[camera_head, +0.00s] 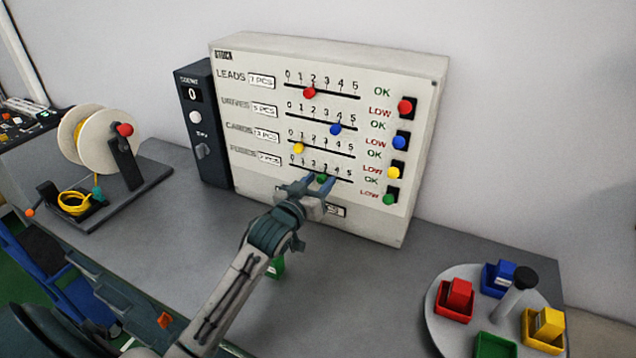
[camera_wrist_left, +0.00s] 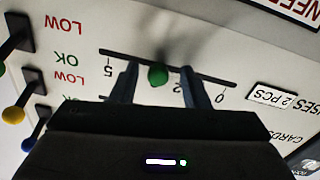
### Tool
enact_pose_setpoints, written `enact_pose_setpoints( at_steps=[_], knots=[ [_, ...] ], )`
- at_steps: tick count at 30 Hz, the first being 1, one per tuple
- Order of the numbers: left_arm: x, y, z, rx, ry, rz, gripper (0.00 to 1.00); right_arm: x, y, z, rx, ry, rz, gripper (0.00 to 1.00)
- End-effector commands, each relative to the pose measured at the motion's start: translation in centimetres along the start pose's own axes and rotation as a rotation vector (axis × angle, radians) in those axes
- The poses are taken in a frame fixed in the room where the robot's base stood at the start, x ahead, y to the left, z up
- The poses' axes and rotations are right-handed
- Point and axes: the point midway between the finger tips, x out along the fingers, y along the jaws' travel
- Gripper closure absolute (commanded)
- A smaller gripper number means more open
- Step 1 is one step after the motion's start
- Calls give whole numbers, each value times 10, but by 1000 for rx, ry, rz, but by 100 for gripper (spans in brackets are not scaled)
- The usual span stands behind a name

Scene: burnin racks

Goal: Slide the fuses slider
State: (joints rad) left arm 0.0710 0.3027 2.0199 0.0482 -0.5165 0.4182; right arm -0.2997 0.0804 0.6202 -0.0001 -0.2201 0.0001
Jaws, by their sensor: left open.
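The stock board (camera_head: 425,110) stands upright at the back of the bench. Its lowest row is the fuses row, with a green slider knob (camera_head: 322,178) on a black slot numbered 0 to 5. My left gripper (camera_head: 306,185) is at this row, fingers pointing at the board, and partly hides the slot. In the left wrist view, turned upside down, the green knob (camera_wrist_left: 157,75) lies between the two spread fingers (camera_wrist_left: 159,88), with a gap on each side. The knob is around the 2 to 3 marks. The fuses label (camera_wrist_left: 271,96) reads 2 PCS. My right gripper is out of view.
Red (camera_head: 309,92), blue (camera_head: 335,130) and yellow (camera_head: 298,148) knobs sit on the rows above. A dark counter box (camera_head: 203,125) adjoins the board's left side. A wire spool (camera_head: 100,145) stands left; a round tray (camera_head: 437,318) with coloured bins stands right.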

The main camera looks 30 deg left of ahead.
Motion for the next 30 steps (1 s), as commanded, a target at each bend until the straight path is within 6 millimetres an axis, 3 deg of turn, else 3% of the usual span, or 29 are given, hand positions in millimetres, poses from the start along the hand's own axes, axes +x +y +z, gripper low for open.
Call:
enact_pose_setpoints(
  at_steps=[5,12,18,30],
  knots=[
    [-19,-1,3,4,-1,0,58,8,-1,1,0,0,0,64],
    [-69,-1,4,6,-2,2,58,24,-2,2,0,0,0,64],
    [-98,0,3,3,-2,1,58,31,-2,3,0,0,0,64],
    [-107,0,0,-1,0,0,58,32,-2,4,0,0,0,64]
  ],
)
